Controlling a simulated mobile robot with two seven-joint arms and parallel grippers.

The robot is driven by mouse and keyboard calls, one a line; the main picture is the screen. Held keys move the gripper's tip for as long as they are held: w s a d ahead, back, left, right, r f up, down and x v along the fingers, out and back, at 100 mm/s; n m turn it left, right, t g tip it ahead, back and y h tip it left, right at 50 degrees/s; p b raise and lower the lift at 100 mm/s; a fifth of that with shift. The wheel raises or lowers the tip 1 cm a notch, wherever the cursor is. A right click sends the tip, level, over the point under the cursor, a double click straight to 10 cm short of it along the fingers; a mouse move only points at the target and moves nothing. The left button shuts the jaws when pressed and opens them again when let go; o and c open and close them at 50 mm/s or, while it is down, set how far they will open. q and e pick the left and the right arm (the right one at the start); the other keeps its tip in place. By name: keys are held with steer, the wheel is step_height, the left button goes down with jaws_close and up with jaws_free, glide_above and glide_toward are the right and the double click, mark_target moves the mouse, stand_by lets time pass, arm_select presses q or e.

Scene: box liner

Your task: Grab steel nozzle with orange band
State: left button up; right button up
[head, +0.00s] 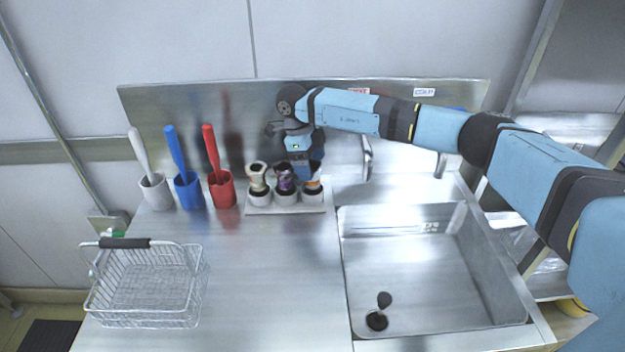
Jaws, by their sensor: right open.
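The steel nozzle with the orange band (313,186) stands in the rightmost of three white cups on a small tray (285,211) against the back of the steel counter. Only a small part of it shows, with a bit of orange. My right gripper (306,176) points down right above it and hides its upper part. The gripper is open; I cannot tell whether its fingers are around the nozzle or touch it. A purple nozzle (285,180) stands close on the left, and a cream one (257,178) farther left. My left gripper is not in view.
White (154,192), blue (188,192) and red (221,189) holders with upright handles stand left of the tray. A wire basket (145,290) sits front left. A sink (420,270) with a black drain piece (377,320) lies right; a faucet (367,160) rises behind it. The middle counter is clear.

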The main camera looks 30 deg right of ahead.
steer(key=c, duration=1.4)
steer(key=shift+r, duration=0.1)
